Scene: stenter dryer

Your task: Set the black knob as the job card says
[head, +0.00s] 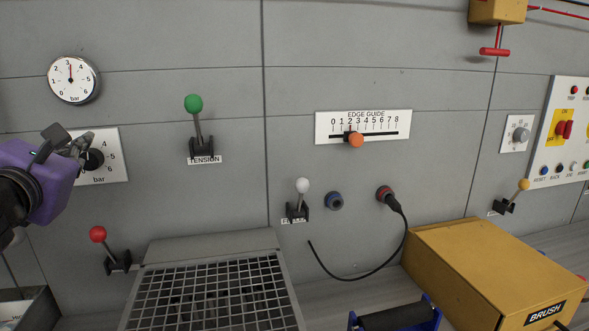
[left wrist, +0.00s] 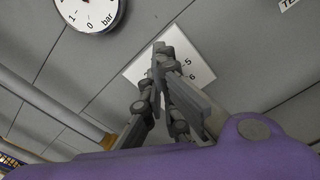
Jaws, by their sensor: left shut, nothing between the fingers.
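The black knob (head: 94,160) sits on a white scale plate (head: 117,143) marked in bar on the grey wall at the left. The figures 4, 5 and 6 show on its right side; the rest is covered. I cannot read where the knob points. My left gripper (head: 82,144) is shut and empty, its fingertips at the knob's upper left; I cannot tell whether they touch it. In the left wrist view the closed fingers (left wrist: 160,50) cover the knob and the middle of the plate (left wrist: 197,72). My right gripper is out of view. No readable job card shows.
A round bar gauge (head: 72,80) above the knob has its needle near 3. A green TENSION lever (head: 194,104) is to the right, a red-balled lever (head: 98,234) below. A grid-topped box (head: 205,245) and a yellow BRUSH box (head: 470,262) stand lower down.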

